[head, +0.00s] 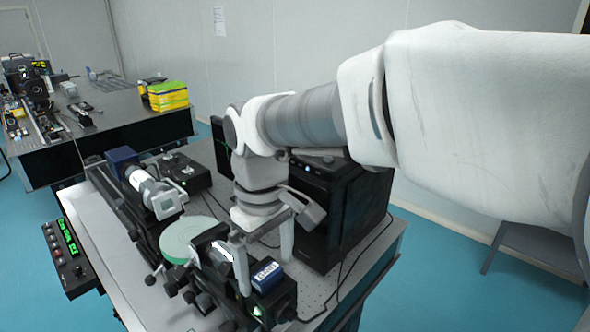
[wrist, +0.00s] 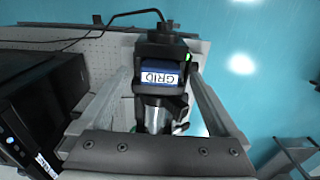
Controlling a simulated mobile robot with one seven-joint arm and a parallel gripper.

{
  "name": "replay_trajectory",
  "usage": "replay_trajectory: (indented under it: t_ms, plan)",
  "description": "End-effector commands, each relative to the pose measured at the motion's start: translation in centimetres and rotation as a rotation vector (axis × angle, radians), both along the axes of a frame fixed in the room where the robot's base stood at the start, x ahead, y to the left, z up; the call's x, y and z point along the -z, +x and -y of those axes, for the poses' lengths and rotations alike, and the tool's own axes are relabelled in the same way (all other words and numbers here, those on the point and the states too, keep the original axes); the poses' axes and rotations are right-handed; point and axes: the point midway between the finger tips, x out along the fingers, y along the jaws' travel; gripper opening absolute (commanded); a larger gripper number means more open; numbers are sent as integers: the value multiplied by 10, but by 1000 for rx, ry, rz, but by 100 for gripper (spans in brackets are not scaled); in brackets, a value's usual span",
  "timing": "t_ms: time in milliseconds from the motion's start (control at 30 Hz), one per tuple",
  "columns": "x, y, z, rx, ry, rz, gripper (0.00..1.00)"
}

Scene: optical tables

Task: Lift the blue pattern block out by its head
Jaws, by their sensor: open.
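The blue pattern block (head: 268,276) has a white label and sits in a black holder at the front of the optical table. In the wrist view, the block (wrist: 159,70) shows its label, reading GRID upside down, between the two fingers. My gripper (head: 266,276) is open and points down, with one finger on each side of the block. In the wrist view, gaps show between my gripper's fingers (wrist: 163,74) and the block. The block's lower part is hidden in the holder (wrist: 160,50). I cannot tell the exact fingertip height against its head.
A black computer case (head: 345,215) stands close behind my gripper. A pale green disc (head: 190,237) and a microscope-like camera assembly (head: 150,190) lie to the left. Cables cross the perforated table top (head: 320,285). A second table (head: 120,115) holds yellow boxes (head: 168,96).

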Motion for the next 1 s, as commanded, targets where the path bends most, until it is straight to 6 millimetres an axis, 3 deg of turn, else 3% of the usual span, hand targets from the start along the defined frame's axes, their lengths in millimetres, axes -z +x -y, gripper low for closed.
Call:
replay_trajectory:
  t_ms: [267, 367, 800, 1000]
  plan:
    - [6, 0, 0, 1, 1, 1, 98]
    - [5, 0, 0, 1, 1, 1, 83]
    - [5, 0, 0, 1, 1, 1, 4]
    - [5, 0, 0, 1, 1, 1, 4]
